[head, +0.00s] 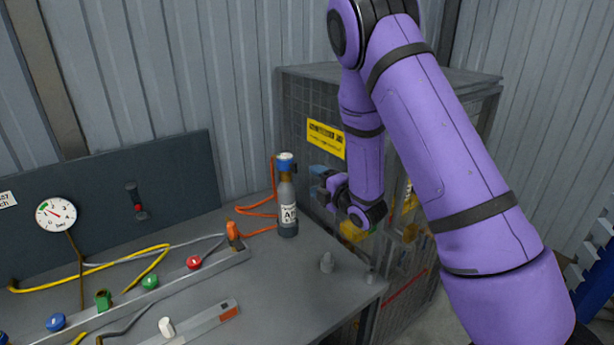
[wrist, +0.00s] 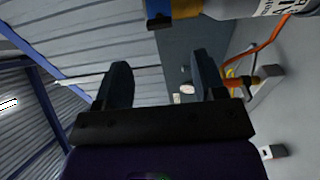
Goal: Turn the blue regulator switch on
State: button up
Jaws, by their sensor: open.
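A blue knob (head: 56,322) sits at the near left end of a grey rail (head: 215,262) on the bench; I cannot tell its setting. A grey bottle (head: 288,205) with a blue cap (head: 285,160) stands upright towards the bench's right side. My gripper (head: 325,182) is just right of the bottle, apart from it, and far from the blue knob. In the wrist view my gripper (wrist: 163,78) shows two spread dark fingers with nothing between them. The bottle appears there sideways along the top edge (wrist: 225,8), its blue cap (wrist: 158,20) beyond the fingers.
Green knobs (head: 150,282) and a red knob (head: 194,262) share the rail. Yellow and orange hoses (head: 262,212) cross the bench (head: 270,290). A round gauge (head: 56,214) is on the dark back panel. A mesh cage (head: 300,100) stands behind my arm.

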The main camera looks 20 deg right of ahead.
jog(key=shift+v, duration=1.05)
jog(key=shift+w+r, duration=0.1)
jog(key=s+d+r+m+g+h, duration=0.2)
jog(key=s+r+m+h, duration=0.15)
jog(key=r+m, duration=0.4)
jog(key=s+d+r+m+g+h, duration=0.25)
jog(key=s+r+m, duration=0.3)
jog(key=r, duration=0.35)
jog(key=s+r+m+g, duration=0.2)
jog(key=s+m, duration=0.1)
jog(key=s, duration=0.6)
jog(key=s+a+r+m+g, duration=0.1)
jog(key=s+r+m+g, duration=0.1)
jog(key=s, duration=0.7)
jog(key=s+a+r+m+g, duration=0.1)
jog(key=s+r+m+g, duration=0.2)
jog(key=s, duration=0.6)
jog(key=shift+s+m, duration=0.4)
jog(key=shift+m, duration=0.3)
